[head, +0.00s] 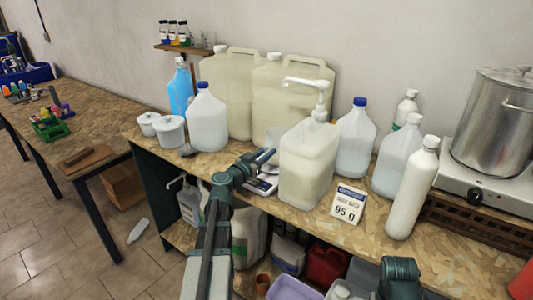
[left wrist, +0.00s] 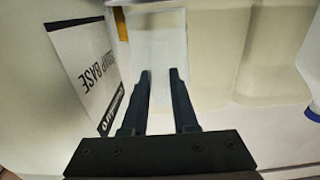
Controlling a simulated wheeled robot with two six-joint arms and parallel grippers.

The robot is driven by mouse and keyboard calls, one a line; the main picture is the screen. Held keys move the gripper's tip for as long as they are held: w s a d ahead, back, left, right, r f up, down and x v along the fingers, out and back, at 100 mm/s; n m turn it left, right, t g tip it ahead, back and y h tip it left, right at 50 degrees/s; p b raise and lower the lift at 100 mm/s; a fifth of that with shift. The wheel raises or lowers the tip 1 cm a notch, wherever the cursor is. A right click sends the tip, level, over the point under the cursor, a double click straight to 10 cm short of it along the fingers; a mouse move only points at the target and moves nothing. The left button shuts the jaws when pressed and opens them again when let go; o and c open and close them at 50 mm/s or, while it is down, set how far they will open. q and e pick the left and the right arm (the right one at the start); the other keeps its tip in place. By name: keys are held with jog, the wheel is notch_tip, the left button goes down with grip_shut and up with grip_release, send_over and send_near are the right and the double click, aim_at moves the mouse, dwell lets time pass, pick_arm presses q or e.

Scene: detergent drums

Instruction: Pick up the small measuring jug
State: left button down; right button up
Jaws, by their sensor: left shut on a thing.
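The small measuring jug shows in the left wrist view as a clear, pale, straight-sided vessel (left wrist: 157,48). My left gripper (left wrist: 160,75) has its two dark fingers on either side of its lower part and is shut on it. In the head view my left gripper (head: 264,156) is above the bench, just left of the large translucent front jug with a pump (head: 305,165). I cannot make out the small jug clearly there. Of my right arm only a teal part shows at the bottom edge; its gripper is out of view.
Two large drums (head: 228,95) stand behind, by the wall. A hotplate with a steel pot (head: 495,125) is at right.

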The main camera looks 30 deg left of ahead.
pick_arm(q)
jog(key=shift+r+p, duration=4.15)
jog(key=shift+r, duration=0.25)
